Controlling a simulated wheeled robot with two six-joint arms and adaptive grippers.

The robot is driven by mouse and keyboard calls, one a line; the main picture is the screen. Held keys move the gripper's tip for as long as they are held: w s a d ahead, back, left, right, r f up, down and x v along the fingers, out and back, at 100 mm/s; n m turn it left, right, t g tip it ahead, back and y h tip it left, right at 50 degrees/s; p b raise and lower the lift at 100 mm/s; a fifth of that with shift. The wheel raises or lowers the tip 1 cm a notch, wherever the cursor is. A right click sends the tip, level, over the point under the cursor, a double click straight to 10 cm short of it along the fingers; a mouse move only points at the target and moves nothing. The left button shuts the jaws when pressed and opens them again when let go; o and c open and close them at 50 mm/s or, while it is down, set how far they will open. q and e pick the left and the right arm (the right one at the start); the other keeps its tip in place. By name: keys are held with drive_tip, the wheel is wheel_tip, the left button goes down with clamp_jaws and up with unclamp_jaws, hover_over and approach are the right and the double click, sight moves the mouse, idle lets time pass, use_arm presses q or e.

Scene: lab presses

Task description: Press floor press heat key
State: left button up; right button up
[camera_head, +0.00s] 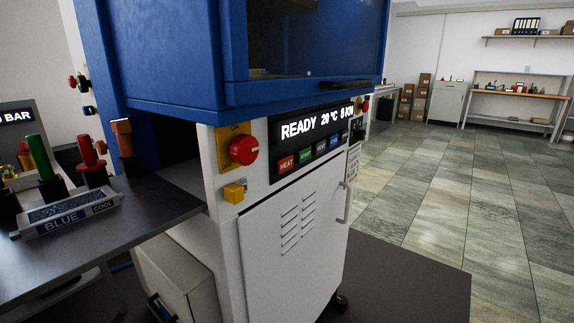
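The floor press (225,70) stands in the middle of the view, with a blue upper housing and a white lower cabinet. Its dark control panel carries a display (316,121) that reads "READY 20 °C" and a further value I cannot read surely. Under the display is a row of keys. The red heat key (286,164), labelled HEAT, is leftmost, with a green key (305,154) to its right. Nothing covers the heat key. Neither of my grippers is in view.
A red knob (243,150) and a yellow switch (235,192) sit left of the panel. A dark table (150,205) at left holds a tray labelled BLUE and COOL (70,219) and coloured-handled tools. Open tiled floor (450,190) lies to the right, with shelves and a workbench (515,93) behind.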

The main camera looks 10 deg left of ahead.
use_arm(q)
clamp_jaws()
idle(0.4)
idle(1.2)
